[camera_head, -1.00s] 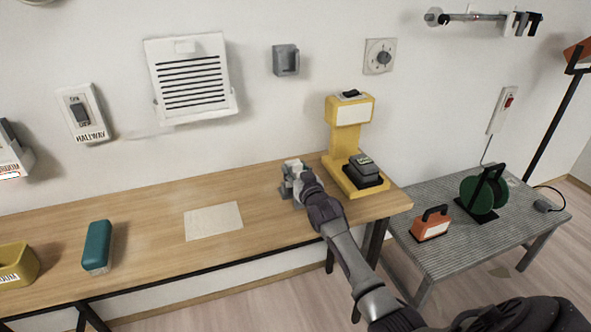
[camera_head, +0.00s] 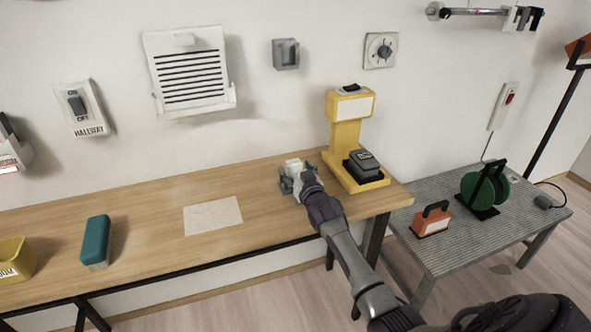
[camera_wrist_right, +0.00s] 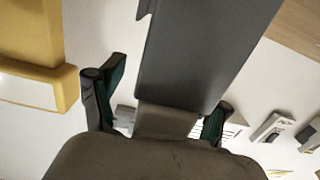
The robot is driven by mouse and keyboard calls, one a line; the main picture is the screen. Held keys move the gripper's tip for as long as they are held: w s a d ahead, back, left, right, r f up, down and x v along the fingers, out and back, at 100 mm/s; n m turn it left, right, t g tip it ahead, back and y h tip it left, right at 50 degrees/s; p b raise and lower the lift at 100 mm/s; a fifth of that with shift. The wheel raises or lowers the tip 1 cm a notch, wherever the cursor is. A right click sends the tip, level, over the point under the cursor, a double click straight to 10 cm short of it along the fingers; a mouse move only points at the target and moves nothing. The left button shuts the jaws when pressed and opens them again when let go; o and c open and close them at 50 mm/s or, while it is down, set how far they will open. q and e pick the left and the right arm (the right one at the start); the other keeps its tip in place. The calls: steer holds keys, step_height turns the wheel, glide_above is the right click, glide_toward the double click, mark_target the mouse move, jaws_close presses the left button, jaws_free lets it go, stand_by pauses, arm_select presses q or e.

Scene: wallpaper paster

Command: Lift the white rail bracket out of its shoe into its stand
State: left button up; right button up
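My right gripper (camera_head: 298,177) is at the back of the wooden bench, left of the yellow post. A small white block (camera_head: 293,164), which looks like the white rail bracket, stands between its fingers. In the right wrist view a large grey shaded piece (camera_wrist_right: 200,50) lies between the two spread fingers (camera_wrist_right: 158,112), with narrow gaps at its sides. The gripper looks open around it. Its shoe and its stand cannot be made out clearly; the gripper hides the block's lower part. My left gripper is not in view.
The yellow post (camera_head: 346,136) with a dark block on its foot stands close on the right. A pale sheet (camera_head: 213,215) and a teal block (camera_head: 95,242) lie to the left on the bench (camera_head: 155,215). A wall rail (camera_head: 475,16) carries white and dark pieces.

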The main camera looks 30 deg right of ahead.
steer(key=shift+s+f, duration=0.1)
steer(key=v, duration=1.2)
